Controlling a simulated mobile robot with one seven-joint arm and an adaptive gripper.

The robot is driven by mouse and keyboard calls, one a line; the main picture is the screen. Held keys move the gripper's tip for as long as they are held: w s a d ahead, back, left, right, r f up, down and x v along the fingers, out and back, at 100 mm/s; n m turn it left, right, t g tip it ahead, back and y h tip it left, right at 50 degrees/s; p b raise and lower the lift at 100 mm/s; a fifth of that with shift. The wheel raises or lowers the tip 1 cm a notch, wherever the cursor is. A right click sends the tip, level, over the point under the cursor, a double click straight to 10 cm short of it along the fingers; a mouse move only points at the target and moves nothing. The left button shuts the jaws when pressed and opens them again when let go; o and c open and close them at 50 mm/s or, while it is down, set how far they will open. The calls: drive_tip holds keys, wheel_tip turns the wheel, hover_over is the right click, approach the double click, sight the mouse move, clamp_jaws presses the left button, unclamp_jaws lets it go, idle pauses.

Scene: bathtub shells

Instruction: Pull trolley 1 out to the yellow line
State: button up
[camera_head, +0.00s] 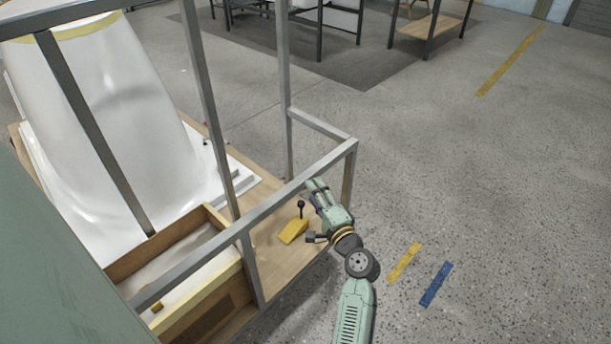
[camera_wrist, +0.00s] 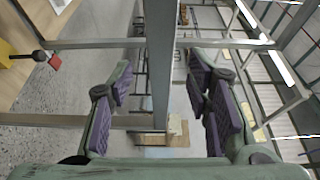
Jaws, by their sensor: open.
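A trolley with a grey metal frame (camera_head: 295,187) and a wooden deck (camera_head: 283,262) fills the left of the head view. No number is readable on it. My gripper (camera_head: 315,212) is beside the frame's near right corner. In the wrist view my gripper (camera_wrist: 165,95) is open, with a grey frame bar (camera_wrist: 160,60) between its spread fingers. There is a gap on both sides of the bar, and no contact shows. A short yellow floor strip (camera_head: 404,262) lies right of my arm. A longer yellow line (camera_head: 510,62) lies farther back. I cannot tell which belongs to this trolley.
A white tub shell (camera_head: 105,110) stands on the trolley, with a wooden box (camera_head: 200,290) near it. A yellow wedge (camera_head: 293,231) with a black-knobbed lever sits on the deck. A blue strip (camera_head: 436,284) lies by the short yellow one. Floor to the right is clear.

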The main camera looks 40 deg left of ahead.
sight(306, 179)
drive_tip(key=p+x, duration=0.1)
drive_tip(key=x, duration=0.6)
drive_tip(key=shift+d, duration=0.1)
drive_tip(key=shift+c, duration=0.6)
clamp_jaws()
